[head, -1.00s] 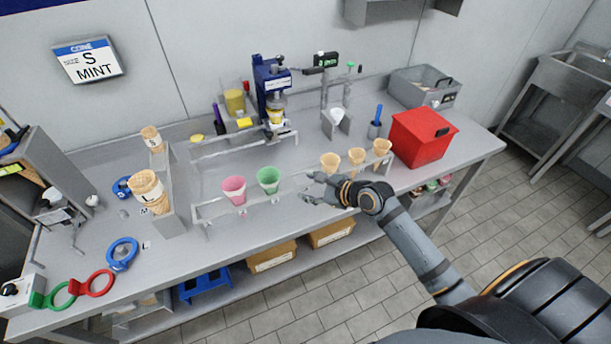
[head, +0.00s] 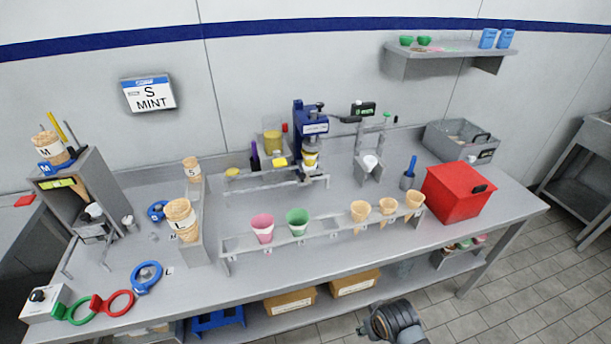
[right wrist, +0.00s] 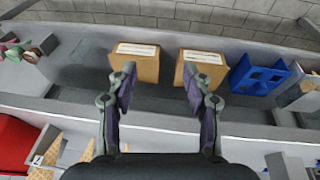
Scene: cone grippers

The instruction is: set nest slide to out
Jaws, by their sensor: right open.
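The blue press (head: 301,135) stands at the back middle of the bench, with a yellow and white piece (head: 310,160) below its head. A grey rail (head: 262,184) runs low in front of the press. I cannot make out the nest slide itself or its position at this size. My right gripper (right wrist: 159,75) shows in the right wrist view, open and empty, its two fingers apart. It points down past the bench's front edge toward the lower shelf, far from the press. In the head view only a dark part of my right arm shows at the bottom. My left gripper is not in view.
A grey rack (head: 330,235) with pink, green and tan cones spans the bench front, before the press. A red box (head: 455,195) stands right. Two cardboard boxes (head: 290,301) and a blue crate (head: 218,320) sit on the lower shelf. Blue, red and green rings lie left.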

